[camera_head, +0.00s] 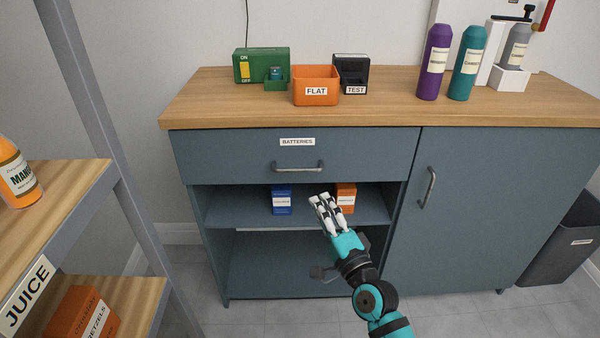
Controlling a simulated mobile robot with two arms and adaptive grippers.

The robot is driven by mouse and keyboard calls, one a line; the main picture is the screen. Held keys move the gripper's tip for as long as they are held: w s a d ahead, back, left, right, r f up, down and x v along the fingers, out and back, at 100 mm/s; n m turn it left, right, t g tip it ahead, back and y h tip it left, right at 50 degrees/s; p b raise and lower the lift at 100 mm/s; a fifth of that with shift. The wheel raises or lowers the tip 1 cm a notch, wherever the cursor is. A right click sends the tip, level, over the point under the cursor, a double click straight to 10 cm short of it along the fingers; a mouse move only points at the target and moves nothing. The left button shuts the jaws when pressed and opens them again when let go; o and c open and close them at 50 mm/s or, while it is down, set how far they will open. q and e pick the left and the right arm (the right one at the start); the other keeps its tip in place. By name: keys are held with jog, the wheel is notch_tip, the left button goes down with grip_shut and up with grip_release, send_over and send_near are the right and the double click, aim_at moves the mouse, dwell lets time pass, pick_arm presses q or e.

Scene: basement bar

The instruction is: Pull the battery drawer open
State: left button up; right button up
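The battery drawer (232,155) is a wide blue-grey front under the wooden counter, with a white label (297,142) reading BATTERIES. It is flush with the cabinet, so it looks shut. Its grey metal bar handle (298,168) sits in the middle of the front. My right gripper (321,201) is below and slightly right of the handle, in front of the open shelf, and apart from the handle. Its pale fingers point up and lie close to each other; whether they are open or shut is unclear. My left gripper is not in view.
The counter (205,105) holds a green charger (262,62), an orange FLAT bin (316,90), a black TEST box (352,72) and bottles. The shelf below holds a blue box (281,199) and an orange box (346,196). A juice rack (80,175) stands at left.

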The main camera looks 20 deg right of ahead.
aim_at(298, 170)
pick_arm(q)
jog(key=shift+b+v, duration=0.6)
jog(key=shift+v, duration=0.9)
pick_arm(e)
jog(key=shift+x, duration=6.65)
jog(key=shift+c, duration=0.4)
grip_shut()
